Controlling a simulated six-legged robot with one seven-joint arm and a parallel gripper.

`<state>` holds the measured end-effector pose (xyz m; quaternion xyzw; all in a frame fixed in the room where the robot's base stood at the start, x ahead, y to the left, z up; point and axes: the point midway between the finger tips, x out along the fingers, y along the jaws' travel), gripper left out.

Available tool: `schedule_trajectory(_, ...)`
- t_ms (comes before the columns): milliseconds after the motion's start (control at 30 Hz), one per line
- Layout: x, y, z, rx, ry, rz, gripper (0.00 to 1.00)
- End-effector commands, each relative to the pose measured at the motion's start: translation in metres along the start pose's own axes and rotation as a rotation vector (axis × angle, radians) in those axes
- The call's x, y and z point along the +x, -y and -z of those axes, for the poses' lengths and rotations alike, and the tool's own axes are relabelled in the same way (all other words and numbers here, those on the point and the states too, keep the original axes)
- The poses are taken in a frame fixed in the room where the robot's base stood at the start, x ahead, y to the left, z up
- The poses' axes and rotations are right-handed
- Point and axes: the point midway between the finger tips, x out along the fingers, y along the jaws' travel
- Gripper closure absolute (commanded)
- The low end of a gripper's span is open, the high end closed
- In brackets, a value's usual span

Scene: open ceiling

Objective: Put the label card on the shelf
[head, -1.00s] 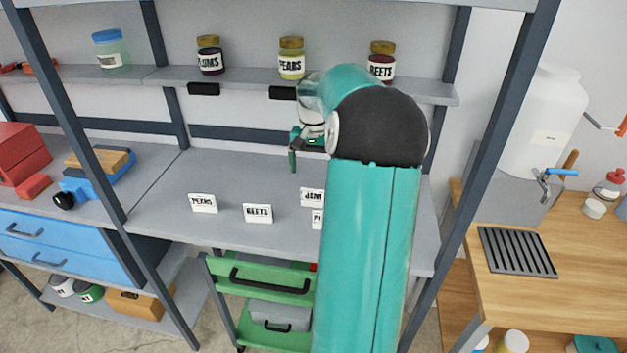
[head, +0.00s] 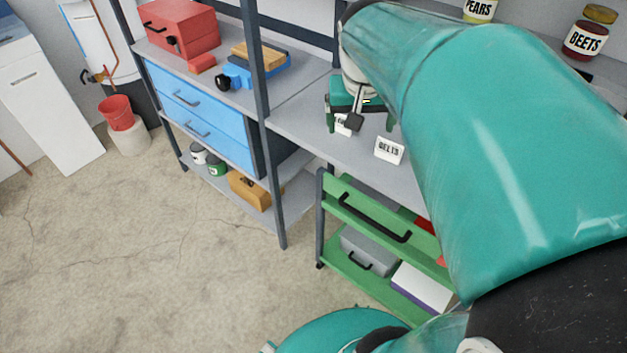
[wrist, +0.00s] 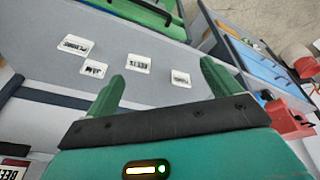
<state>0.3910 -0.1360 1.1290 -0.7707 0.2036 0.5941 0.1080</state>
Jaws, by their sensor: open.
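In the head view, a white BEETS card (head: 389,149) stands on the grey bench top, right of my gripper (head: 358,118). Another white card (head: 342,128) is mostly hidden behind my gripper. In the wrist view, several white cards lie in sight on the bench. One card (wrist: 181,78) shows between the open green fingers of my gripper (wrist: 162,78), beyond them and apart; its print is too blurred to read. Another card (wrist: 138,64) is left of it, and two more (wrist: 72,46) (wrist: 94,68) are farther left. The upper shelf is mostly hidden behind my arm.
A PEARS jar (head: 480,9) and a BEETS jar (head: 585,40) show at upper right. A blue tool (head: 250,75) and red toolbox (head: 180,28) sit left on the bench. A green cart (head: 370,225) stands under it.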

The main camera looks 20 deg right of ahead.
Motion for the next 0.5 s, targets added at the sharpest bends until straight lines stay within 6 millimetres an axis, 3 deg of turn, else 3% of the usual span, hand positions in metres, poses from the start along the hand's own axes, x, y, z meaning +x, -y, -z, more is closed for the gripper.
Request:
schedule_trajectory(100, -0.019, 0.033, -0.045, -0.125, -0.076, 0.050, 0.11)
schedule_trajectory(300, -0.030, 0.066, -0.115, -0.305, -0.180, 0.164, 0.11)
schedule_trajectory(500, -0.029, 0.078, -0.149, -0.394, -0.229, 0.236, 0.11)
